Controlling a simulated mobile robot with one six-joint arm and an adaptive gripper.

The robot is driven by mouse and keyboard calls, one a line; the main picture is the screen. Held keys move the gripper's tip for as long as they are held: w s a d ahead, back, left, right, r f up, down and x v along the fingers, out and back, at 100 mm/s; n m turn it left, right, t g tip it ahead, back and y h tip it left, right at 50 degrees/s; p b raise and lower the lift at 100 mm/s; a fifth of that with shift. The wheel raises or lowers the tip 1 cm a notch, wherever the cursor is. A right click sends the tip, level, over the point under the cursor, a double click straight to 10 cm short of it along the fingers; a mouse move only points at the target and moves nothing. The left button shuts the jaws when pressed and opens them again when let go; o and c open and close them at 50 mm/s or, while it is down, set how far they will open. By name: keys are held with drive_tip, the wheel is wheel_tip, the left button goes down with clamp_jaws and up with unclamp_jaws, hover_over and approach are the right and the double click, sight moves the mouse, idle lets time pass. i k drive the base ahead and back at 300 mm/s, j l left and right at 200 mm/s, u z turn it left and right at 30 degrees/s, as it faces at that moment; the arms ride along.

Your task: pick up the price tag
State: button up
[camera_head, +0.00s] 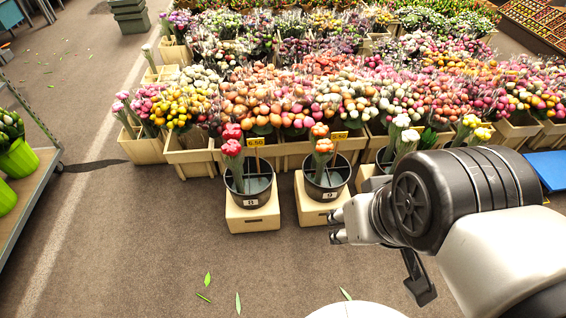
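Two small yellow price tags stand on thin sticks in dark buckets. One price tag (256,142) appears to read 6.50 and rises from the left bucket (250,189), labelled 8. The other price tag (339,136) rises from the right bucket (325,187), labelled 9. Each bucket also holds a tulip bunch, red in the left (232,147) and orange-red in the right (321,144). My gripper (336,226) points left, in front of and right of the right bucket in the picture. Its two fingertips look apart, with nothing seen between them.
Each bucket stands on a wooden crate (253,219). Behind them are wooden boxes (190,155) packed with tulips. A trolley (35,190) with green pots is at the left. A blue panel (547,170) lies at right. The floor at left front is open, with scattered leaves.

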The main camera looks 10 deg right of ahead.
sight(255, 143)
drive_tip(key=i+j+u, duration=0.25)
drive_tip(key=i, duration=0.55)
drive_tip(key=i+j+u, duration=0.1)
drive_tip(key=i+u, duration=0.2)
drive_tip(key=i, duration=0.55)
